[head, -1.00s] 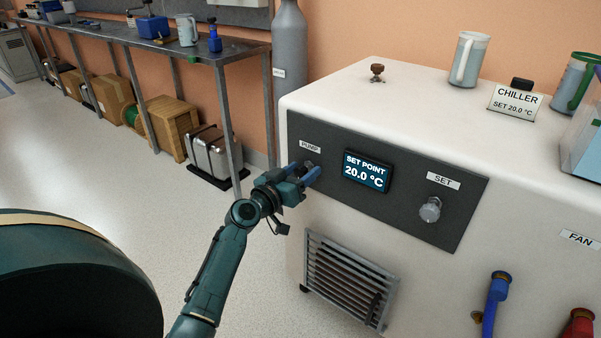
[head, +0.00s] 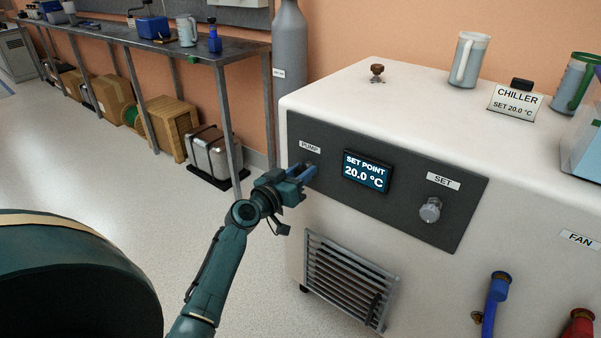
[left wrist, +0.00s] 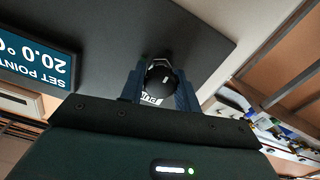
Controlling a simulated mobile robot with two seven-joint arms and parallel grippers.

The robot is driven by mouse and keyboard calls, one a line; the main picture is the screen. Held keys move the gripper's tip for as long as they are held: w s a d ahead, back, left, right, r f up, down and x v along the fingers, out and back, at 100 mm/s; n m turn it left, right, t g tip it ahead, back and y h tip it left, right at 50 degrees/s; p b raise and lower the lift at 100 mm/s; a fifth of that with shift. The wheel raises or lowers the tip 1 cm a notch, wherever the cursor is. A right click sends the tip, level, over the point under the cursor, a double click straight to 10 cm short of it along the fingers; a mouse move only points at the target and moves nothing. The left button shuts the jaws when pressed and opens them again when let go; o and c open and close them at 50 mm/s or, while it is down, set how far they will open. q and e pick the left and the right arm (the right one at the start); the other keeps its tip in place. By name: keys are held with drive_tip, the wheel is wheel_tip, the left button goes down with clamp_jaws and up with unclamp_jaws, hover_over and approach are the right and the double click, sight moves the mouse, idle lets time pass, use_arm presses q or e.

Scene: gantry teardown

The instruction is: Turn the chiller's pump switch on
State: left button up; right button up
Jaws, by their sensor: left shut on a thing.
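The white chiller (head: 400,115) stands at the right of the head view with a dark control panel (head: 405,195) on its front. The PUMP label (head: 310,147) is at the panel's upper left. My left gripper (head: 307,171) is just below this label, at the panel face. In the left wrist view its two blue fingers (left wrist: 160,88) are shut on the pump switch, a dark round knob (left wrist: 160,75) with a white mark. The fingers hide most of the switch in the head view. My right gripper is not in view.
The panel also carries a display (head: 366,171) reading SET POINT 20.0 °C and a SET knob (head: 430,210). A mug (head: 468,60) and a CHILLER sign (head: 516,102) stand on top. A grey cylinder (head: 290,70) stands behind.

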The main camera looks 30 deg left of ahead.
use_arm(q)
drive_tip(key=n, duration=0.4)
drive_tip(key=n+p, duration=0.1)
drive_tip(key=n, duration=0.3)
drive_tip(key=n+p, duration=0.1)
drive_tip(key=n, duration=0.3)
drive_tip(key=n+p, duration=0.1)
drive_tip(key=n, duration=0.3)
drive_tip(key=shift+f+n, duration=0.1)
drive_tip(key=shift+n, duration=0.7)
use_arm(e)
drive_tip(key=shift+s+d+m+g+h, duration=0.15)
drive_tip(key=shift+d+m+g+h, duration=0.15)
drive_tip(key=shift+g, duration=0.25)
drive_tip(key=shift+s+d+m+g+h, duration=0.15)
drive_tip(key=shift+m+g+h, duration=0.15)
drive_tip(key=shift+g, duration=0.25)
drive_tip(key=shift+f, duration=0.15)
use_arm(q)
drive_tip(key=o, duration=1)
